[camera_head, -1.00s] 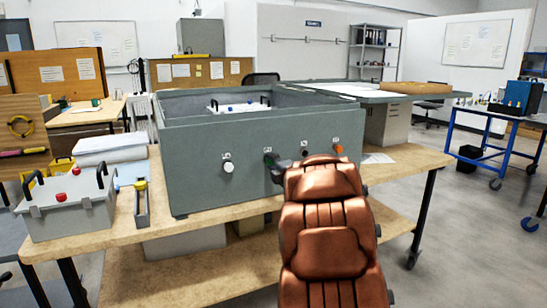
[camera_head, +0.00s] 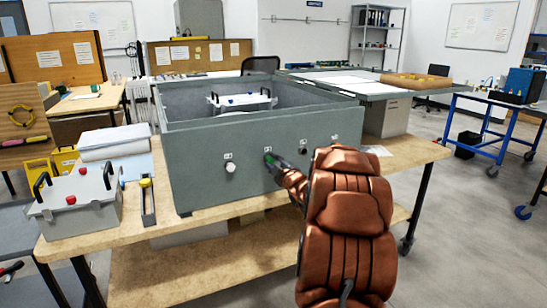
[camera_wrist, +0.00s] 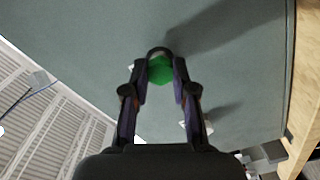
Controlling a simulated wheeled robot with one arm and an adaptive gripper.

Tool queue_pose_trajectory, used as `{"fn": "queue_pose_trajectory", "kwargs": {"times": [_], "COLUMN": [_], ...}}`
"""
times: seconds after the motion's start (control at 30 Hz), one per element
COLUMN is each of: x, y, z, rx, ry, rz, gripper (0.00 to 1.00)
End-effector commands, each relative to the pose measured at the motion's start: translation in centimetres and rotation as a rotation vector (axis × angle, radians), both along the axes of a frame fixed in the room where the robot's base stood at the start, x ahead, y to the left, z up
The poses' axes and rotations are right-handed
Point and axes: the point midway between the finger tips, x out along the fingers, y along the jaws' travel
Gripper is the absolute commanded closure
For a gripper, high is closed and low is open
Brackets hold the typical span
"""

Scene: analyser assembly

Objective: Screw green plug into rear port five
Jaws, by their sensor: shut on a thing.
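The green plug (camera_wrist: 160,71) sits between my gripper's fingertips in the wrist view, with its round green end against the grey panel. My gripper (camera_wrist: 160,74) is shut on it. In the head view the green plug (camera_head: 267,158) is a small spot at the second label from the left on the grey housing's wall (camera_head: 200,189). My gripper (camera_head: 273,162) reaches it from the right. The plug's seating depth and the port around it are hidden by the fingers. Label numbers are too small to read.
A white knob (camera_head: 230,167) sticks out of the same wall, left of the green plug. My arm covers the wall's right part. A white unit (camera_head: 240,101) sits inside the open housing.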

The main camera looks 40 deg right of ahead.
Motion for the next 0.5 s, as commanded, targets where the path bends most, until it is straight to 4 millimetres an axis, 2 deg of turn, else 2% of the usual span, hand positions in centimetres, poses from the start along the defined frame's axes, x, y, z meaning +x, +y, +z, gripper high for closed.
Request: {"fn": "queue_pose_trajectory", "kwargs": {"times": [0.5], "x": [0.05], "y": [0.07], "z": [0.34], "rx": [0.295], "ry": [-0.103], "rz": [0.001], "gripper": [1.0]}}
